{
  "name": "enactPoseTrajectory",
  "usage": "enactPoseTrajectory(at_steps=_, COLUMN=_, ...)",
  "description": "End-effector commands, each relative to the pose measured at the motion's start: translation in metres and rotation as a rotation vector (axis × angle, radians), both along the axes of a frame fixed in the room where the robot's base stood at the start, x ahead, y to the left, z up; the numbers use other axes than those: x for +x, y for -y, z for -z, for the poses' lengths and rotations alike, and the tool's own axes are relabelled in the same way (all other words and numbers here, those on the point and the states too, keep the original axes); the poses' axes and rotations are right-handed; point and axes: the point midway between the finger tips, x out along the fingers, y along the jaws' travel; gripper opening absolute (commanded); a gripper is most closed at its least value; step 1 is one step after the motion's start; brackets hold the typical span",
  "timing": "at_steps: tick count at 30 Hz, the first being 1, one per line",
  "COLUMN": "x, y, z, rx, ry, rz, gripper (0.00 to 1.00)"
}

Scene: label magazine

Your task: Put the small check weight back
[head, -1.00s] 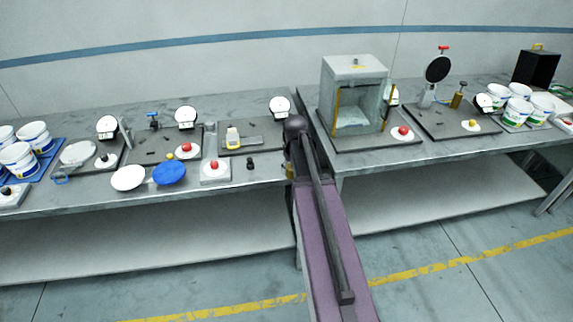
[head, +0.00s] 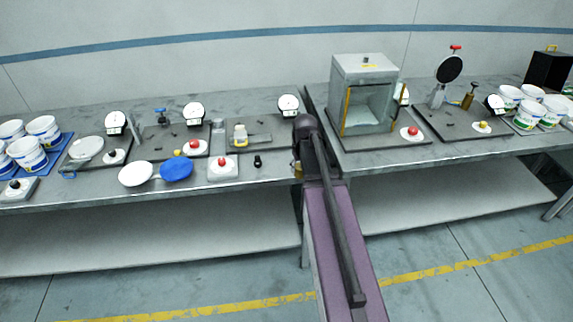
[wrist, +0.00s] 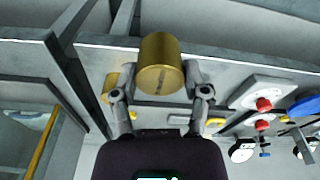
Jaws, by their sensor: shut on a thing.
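A brass cylindrical weight (wrist: 160,62) is between the two fingers of my gripper (wrist: 160,82) in the wrist view. The gripper is shut on it, and its round end face shows. In the head view my arm hides the gripper; a bit of brass (head: 296,170) shows beside the arm at the bench's front edge. I cannot tell whether this is the held weight. Another brass-coloured thing (wrist: 109,86) is partly hidden behind a finger in the wrist view. A taller brass weight with a knob (head: 469,97) stands on the dark board at the right.
A glass-fronted box (head: 365,95) stands right of my arm. A small black object (head: 258,161), a white block with a red knob (head: 222,168) and a blue round pan (head: 176,170) are to the left. White tubs (head: 30,150) stand at the far left.

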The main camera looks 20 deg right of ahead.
Motion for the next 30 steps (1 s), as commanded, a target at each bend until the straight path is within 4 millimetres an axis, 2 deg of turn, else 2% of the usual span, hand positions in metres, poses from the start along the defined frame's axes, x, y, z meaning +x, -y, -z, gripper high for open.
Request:
enactPoseTrajectory(at_steps=12, x=0.031, y=-0.076, z=0.023, rx=0.001, ry=0.0, rz=-0.004, gripper=0.0)
enactPoseTrajectory(at_steps=15, x=0.035, y=-0.09, z=0.027, rx=0.0, ry=0.001, rz=-0.003, gripper=0.0)
enactPoseTrajectory(at_steps=21, x=0.038, y=-0.102, z=0.028, rx=0.0, ry=0.001, rz=-0.001, gripper=0.0)
enactPoseTrajectory(at_steps=30, x=0.038, y=-0.103, z=0.028, rx=0.0, ry=0.001, rz=-0.001, gripper=0.0)
